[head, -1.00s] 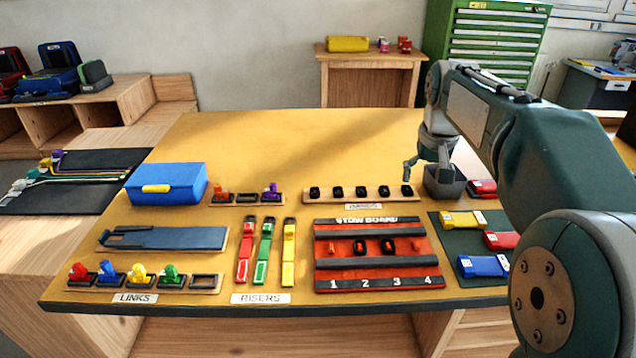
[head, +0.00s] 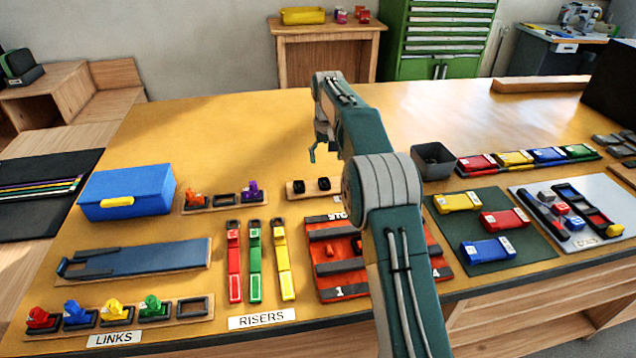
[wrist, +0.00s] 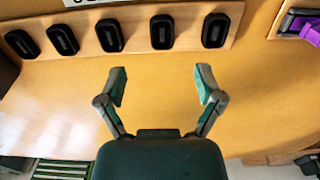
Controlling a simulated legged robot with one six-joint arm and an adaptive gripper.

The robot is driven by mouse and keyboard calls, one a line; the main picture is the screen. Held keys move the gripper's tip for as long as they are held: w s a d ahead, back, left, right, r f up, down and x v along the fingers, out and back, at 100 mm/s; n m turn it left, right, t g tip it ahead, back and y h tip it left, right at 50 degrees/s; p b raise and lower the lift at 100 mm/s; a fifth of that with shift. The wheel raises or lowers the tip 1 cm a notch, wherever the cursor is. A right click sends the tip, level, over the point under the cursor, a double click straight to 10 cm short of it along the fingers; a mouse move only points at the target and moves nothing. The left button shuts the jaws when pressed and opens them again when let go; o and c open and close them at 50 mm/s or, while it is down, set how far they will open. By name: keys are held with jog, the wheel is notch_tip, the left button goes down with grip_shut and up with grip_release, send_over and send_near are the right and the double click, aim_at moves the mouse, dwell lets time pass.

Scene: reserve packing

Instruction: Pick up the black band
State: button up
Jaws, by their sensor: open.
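Several black bands sit in a row on a wooden rack (wrist: 85,38), seen across the top of the wrist view. The middle black band (wrist: 110,35) is nearly straight ahead of my fingers. In the head view two black bands (head: 298,187) show at the rack's left end; my arm hides the others. My gripper (wrist: 160,80) is open and empty, its two fingers spread above bare table and apart from the bands. In the head view my gripper (head: 313,153) hangs behind the rack, on its far side.
A purple clip (head: 250,190) stands on a small rack left of the bands. A red stow board (head: 322,285) lies in front, partly behind my arm. A dark bin (head: 433,160) stands to the right. The table behind the rack is clear.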

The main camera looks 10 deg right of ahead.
aim_at(324, 182)
jog(key=f, duration=0.2)
jog(key=shift+d+f, duration=0.25)
jog(key=shift+f, duration=0.05)
jog(key=f, duration=0.3)
jog(key=a+f, duration=0.1)
jog(key=f, duration=0.1)
jog(key=shift+w+f, duration=0.2)
jog(key=shift+w, duration=0.1)
jog(key=shift+f, duration=0.2)
jog(key=shift+d, duration=0.15)
jog(key=shift+c, duration=0.3)
jog(key=c, duration=0.8)
